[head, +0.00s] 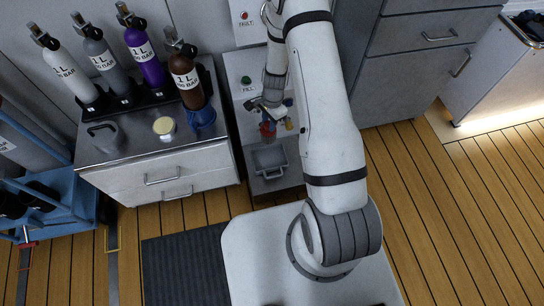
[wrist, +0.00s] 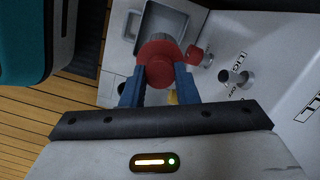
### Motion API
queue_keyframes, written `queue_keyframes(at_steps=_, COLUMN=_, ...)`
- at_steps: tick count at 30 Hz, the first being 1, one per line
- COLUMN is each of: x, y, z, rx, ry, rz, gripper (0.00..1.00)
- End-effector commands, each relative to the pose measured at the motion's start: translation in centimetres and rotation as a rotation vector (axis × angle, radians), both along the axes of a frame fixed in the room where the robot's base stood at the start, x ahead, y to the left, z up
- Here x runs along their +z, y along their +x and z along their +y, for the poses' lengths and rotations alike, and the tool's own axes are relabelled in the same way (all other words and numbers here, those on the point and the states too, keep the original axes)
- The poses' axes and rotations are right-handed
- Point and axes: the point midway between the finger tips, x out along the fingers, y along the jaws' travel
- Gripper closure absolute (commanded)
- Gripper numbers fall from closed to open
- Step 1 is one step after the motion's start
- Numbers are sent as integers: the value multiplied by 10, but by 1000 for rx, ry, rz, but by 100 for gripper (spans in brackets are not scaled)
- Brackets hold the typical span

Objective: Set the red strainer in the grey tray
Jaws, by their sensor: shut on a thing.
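The red strainer (wrist: 158,62) sits between the blue fingertips of my gripper (wrist: 158,78) in the wrist view. My gripper is shut on it and partly hides its lower side. The head view shows the strainer (head: 268,131) small, below my gripper (head: 267,115). The grey tray (head: 270,161) is on the narrow panel just nearer to my base than the strainer. In the wrist view the tray (wrist: 163,22) lies beyond the strainer, which overlaps its near edge in the picture. The height of the strainer over the panel is hard to tell.
Another red part (wrist: 194,55) and a metal knob (wrist: 233,78) stand beside the tray. Left of the panel, a counter holds a blue funnel (head: 201,117), a cream-lidded jar (head: 164,127), a grey mug (head: 103,136) and several racked bottles. Wooden floor (head: 440,205) is clear at right.

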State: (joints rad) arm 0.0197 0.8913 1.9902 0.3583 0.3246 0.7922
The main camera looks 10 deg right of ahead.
Motion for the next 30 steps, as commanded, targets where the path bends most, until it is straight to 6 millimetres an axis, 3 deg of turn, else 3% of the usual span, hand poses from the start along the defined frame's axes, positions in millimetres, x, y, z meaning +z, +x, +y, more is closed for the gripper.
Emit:
queue_keyframes(at_steps=15, x=-126, y=-2, z=-1, rx=-20, ry=0, rz=2, gripper=100)
queue_keyframes(at_steps=23, x=-147, y=-1, z=-2, rx=-19, ry=0, rz=-1, gripper=100)
queue_keyframes(at_steps=30, x=-180, y=-2, z=-2, rx=-20, ry=1, rz=1, gripper=100)
